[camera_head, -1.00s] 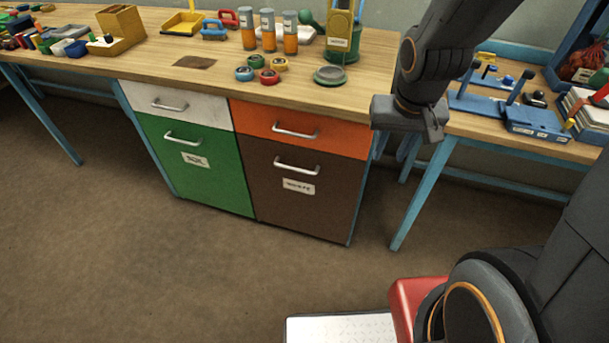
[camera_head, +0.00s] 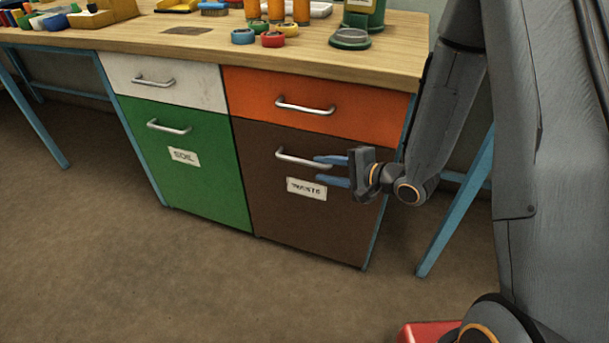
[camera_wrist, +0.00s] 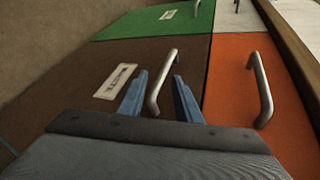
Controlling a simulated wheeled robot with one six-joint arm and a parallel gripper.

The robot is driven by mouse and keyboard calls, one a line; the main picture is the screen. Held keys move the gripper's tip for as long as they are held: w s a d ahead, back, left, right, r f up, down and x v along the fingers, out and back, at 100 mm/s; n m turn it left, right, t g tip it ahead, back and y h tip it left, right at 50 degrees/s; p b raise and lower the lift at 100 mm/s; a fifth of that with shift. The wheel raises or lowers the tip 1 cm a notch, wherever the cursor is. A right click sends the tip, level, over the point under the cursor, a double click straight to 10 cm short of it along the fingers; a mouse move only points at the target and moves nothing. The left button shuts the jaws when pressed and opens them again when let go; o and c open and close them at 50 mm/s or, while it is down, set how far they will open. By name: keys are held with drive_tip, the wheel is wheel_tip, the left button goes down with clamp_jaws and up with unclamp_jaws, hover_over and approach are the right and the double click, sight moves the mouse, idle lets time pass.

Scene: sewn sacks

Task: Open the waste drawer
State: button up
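The waste drawer (camera_head: 266,210) is the brown front at lower right of the cabinet, with a white label reading WASTE. It looks shut, flush with its neighbours. Its silver bar handle (camera_head: 298,159) runs across near the top; it also shows in the wrist view (camera_wrist: 161,82). My gripper (camera_head: 325,170) is open, its two blue fingers pointing at the drawer at the handle's right end. In the wrist view the fingers (camera_wrist: 158,97) stand on either side of the handle, with gaps; I cannot tell how deep the handle sits between them.
An orange drawer (camera_head: 350,104) with its own handle is directly above. A green SOIL drawer (camera_head: 190,165) and a white drawer (camera_head: 165,83) are to the left. The wooden worktop (camera_head: 400,45) overhangs above, holding tape rolls and bottles. The floor (camera_head: 150,270) in front is clear.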

sight(309, 164)
drive_tip(key=m+y+b, duration=0.1)
drive_tip(key=w+f+m+t+y+b, duration=0.1)
drive_tip(key=m, duration=0.1)
drive_tip(key=shift+w+f, duration=0.1)
drive_tip(key=shift+w, duration=0.05)
drive_tip(key=shift+b+x, duration=0.8)
drive_tip(key=shift+x, duration=2.95)
clamp_jaws()
